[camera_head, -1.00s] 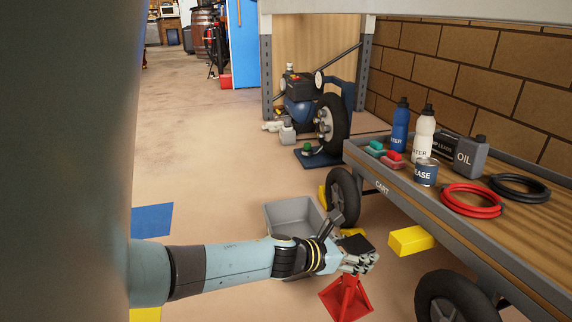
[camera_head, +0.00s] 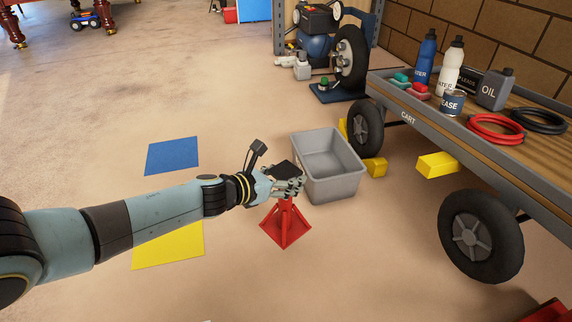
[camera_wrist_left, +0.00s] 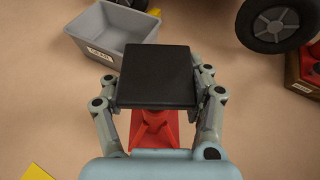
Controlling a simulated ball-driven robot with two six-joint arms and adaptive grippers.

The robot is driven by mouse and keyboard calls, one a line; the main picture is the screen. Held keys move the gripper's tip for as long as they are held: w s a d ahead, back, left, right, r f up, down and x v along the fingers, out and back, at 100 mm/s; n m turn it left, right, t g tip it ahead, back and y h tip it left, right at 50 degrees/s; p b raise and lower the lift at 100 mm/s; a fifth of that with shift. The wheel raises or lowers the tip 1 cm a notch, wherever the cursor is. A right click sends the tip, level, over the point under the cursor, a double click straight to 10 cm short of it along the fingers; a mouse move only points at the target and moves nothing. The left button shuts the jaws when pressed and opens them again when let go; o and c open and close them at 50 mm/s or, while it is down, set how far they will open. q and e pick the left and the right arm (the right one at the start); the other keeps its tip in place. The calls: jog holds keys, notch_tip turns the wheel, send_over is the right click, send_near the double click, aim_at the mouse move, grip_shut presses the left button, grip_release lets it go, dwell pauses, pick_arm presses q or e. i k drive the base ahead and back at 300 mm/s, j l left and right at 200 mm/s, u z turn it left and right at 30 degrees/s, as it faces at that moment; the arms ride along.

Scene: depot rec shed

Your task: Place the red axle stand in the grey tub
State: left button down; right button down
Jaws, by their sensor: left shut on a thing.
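The red axle stand (camera_head: 286,228) is upright, with a black square plate at its top. My left gripper (camera_head: 290,187) is shut on it near the top. In the left wrist view the fingers (camera_wrist_left: 158,95) flank the black plate, and the red legs of the stand (camera_wrist_left: 153,130) show below it. I cannot tell whether its feet touch the floor. The grey tub (camera_head: 340,186) is on the floor just behind and to the right of the stand, and its visible inside looks empty. The tub also shows at the upper left of the left wrist view (camera_wrist_left: 92,52). My right gripper is not in view.
A cart (camera_head: 408,118) with bottles and cables stands on the right, its wheel (camera_head: 480,235) near the floor space. Yellow blocks (camera_head: 437,166) lie beside it. A blue mat (camera_head: 172,155) and a yellow mat (camera_head: 168,246) lie to the left.

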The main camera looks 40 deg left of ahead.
aim_at(323, 173)
jog(key=i+j+u, duration=0.1)
jog(key=i+u, duration=0.6)
jog(key=i+l, duration=0.1)
jog(key=i, duration=0.25)
jog(key=i+l, duration=0.1)
jog(key=i, duration=0.25)
